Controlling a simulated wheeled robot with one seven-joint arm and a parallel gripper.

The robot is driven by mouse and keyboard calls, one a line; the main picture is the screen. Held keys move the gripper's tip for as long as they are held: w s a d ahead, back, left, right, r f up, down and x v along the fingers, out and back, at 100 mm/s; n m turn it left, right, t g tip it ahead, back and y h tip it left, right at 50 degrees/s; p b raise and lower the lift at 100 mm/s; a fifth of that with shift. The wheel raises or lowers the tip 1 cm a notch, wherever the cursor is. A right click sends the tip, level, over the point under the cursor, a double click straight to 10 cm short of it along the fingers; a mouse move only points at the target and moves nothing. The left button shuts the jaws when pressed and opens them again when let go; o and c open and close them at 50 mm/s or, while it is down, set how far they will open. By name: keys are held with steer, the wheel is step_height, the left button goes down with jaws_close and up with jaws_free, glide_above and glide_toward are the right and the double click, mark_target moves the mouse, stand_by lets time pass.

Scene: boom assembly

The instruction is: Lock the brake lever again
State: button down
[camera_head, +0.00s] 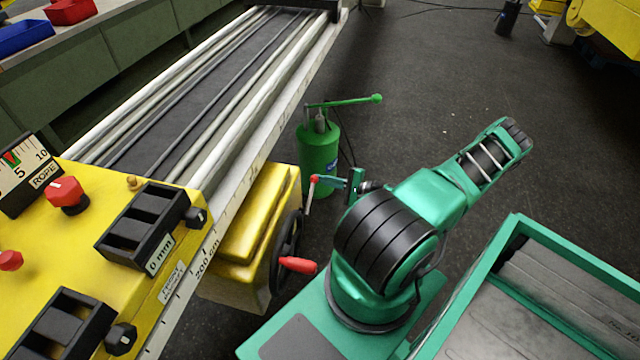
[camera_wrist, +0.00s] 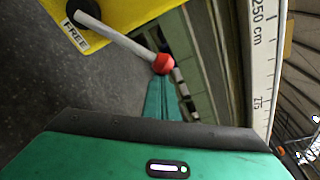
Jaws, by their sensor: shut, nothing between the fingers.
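The brake lever is a pale rod with a red ball knob; its rod (camera_head: 308,199) shows in the head view beside the yellow housing. In the wrist view the lever (camera_wrist: 122,42) runs from a dark pivot at upper left down to the red knob. A "FREE" label (camera_wrist: 75,36) is beside the pivot on a yellow plate. My gripper (camera_head: 325,179) is shut and empty, pointing left in the head view. Its green fingers (camera_wrist: 163,92) end right at the red knob. I cannot tell whether they touch it.
A black handwheel with a red handle (camera_head: 297,265) sits just below the lever. A green canister with a pump handle (camera_head: 318,150) stands behind my gripper. The yellow console (camera_head: 90,230) and long rail bench are at left. Dark floor (camera_head: 440,70) is open beyond.

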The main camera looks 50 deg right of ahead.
steer(key=shift+s+a+r+n+t, duration=0.25)
steer(key=shift+s+a+r+n, duration=0.6)
steer(key=shift+a+r+n, duration=0.45)
steer(key=shift+s+a+r+n+t, duration=0.2)
steer(key=shift+s+a+r+n, duration=0.75)
steer(key=shift+a+r, duration=0.55)
steer(key=shift+s+a+r+n+t, duration=0.25)
steer(key=shift+s+a+r+n, duration=0.55)
steer(key=shift+a+r+n, duration=0.6)
steer(key=shift+a+f+m, duration=0.2)
steer(key=shift+a+m, duration=0.05)
steer(key=shift+a, duration=0.1)
steer(key=shift+s+a, duration=0.15)
steer(key=shift+a, duration=0.05)
steer(key=shift+w+d+r, duration=0.15)
steer(key=shift+w+d, duration=0.05)
steer(key=shift+d, duration=0.1)
steer(key=s+d, duration=0.6)
steer(key=s, duration=0.1)
steer(key=shift+d+r, duration=0.15)
steer(key=shift+r, duration=0.1)
